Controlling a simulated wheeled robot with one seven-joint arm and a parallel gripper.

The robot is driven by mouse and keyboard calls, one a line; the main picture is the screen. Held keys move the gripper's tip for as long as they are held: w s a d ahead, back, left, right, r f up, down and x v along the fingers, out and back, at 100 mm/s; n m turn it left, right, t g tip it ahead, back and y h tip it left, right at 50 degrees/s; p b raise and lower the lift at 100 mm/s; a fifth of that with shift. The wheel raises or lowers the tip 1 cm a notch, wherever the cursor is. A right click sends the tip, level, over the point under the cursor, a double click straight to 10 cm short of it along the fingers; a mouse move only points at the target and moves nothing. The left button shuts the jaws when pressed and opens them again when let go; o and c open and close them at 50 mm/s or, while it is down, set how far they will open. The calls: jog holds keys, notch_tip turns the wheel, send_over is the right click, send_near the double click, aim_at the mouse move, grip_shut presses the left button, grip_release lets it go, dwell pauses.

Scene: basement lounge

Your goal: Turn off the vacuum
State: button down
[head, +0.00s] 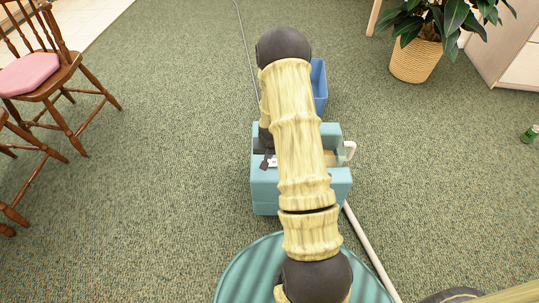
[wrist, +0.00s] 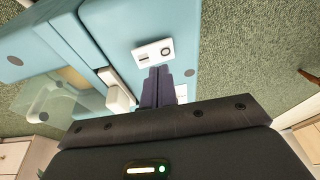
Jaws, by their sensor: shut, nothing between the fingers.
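The vacuum (head: 265,192) is a boxy light-blue machine on the carpet, partly hidden behind my arm in the head view. Its blue body (wrist: 105,22) fills much of the wrist view. A small white panel (wrist: 146,47) on the body carries a dark round control (wrist: 166,47) and a small slot-like mark. My gripper (wrist: 158,71) is shut and empty, with its dark fingertips at the lower edge of the panel. I cannot tell whether they touch it. In the head view my gripper (head: 265,165) is just left of the arm, over the vacuum's top.
A blue bin (head: 319,85) stands behind the vacuum. A pale tube (head: 370,250) runs to the lower right, and a thin cord (head: 243,35) runs back. Wooden chairs (head: 45,75) stand left; a potted plant (head: 415,60) and green bottle (head: 529,134) are right. Carpet between is clear.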

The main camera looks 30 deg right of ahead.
jog(key=w+a+p+v, duration=0.1)
jog(key=p+v, duration=0.3)
jog(key=v, duration=0.6)
jog(key=shift+a+r, duration=0.45)
jog(key=shift+a, duration=0.05)
jog(key=shift+w+a, duration=0.1)
jog(key=shift+w, duration=0.05)
jog(key=s+a+r+n+y, duration=0.1)
jog(key=s+a+r+n, duration=0.2)
jog(key=s+a+r, duration=0.45)
jog(key=s+a+r+n, duration=0.3)
jog(key=s+a+r, duration=0.2)
jog(key=s+r, duration=0.45)
notch_tip(320, 180, up, 37)
jog(key=w+p, duration=0.1)
jog(key=p, duration=3.4)
jog(key=shift+g, duration=0.3)
jog(key=shift+w+f, duration=0.1)
